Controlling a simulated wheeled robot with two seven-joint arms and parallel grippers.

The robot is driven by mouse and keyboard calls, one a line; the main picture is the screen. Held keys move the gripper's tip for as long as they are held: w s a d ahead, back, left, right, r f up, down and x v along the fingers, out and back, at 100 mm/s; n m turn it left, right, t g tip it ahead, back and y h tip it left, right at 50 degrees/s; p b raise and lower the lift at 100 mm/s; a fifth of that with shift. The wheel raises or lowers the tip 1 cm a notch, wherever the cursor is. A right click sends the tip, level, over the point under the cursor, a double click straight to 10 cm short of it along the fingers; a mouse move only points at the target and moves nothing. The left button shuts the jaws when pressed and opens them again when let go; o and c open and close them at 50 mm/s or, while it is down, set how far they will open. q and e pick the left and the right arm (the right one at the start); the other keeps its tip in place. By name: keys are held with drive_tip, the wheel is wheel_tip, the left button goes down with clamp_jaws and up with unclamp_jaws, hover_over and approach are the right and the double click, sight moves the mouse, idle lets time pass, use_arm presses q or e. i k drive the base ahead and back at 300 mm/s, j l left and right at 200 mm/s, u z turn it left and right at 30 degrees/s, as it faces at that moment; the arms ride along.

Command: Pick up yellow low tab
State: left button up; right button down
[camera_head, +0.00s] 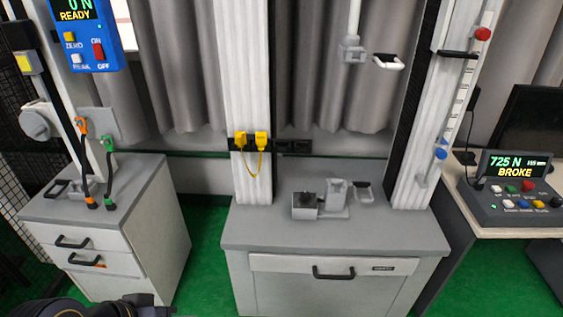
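Two small yellow tabs sit side by side on a black bracket across the white middle column, a left one (240,141) and a right one (261,140). A thin yellow cord (258,178) hangs in a loop beneath them. I cannot tell which of them is the low tab. A dark part of my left arm with the gripper (150,309) shows at the bottom left edge, well below and left of the tabs and apart from them. Its fingers are not clear. My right gripper is not in view.
A grey-topped cabinet (400,232) stands below the tabs, with a small grey fixture (305,206) on it. A left cabinet (60,205) carries black cables with orange and green ends. A console (508,188) reading "BROKE" stands at right. Green floor shows between the cabinets.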

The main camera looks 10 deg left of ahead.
sight(242, 135)
drive_tip(key=i+l+u, duration=0.3)
drive_tip(key=i, duration=0.3)
drive_tip(key=i+l+u, duration=0.35)
drive_tip(key=i+l, duration=0.15)
drive_tip(key=i, duration=0.1)
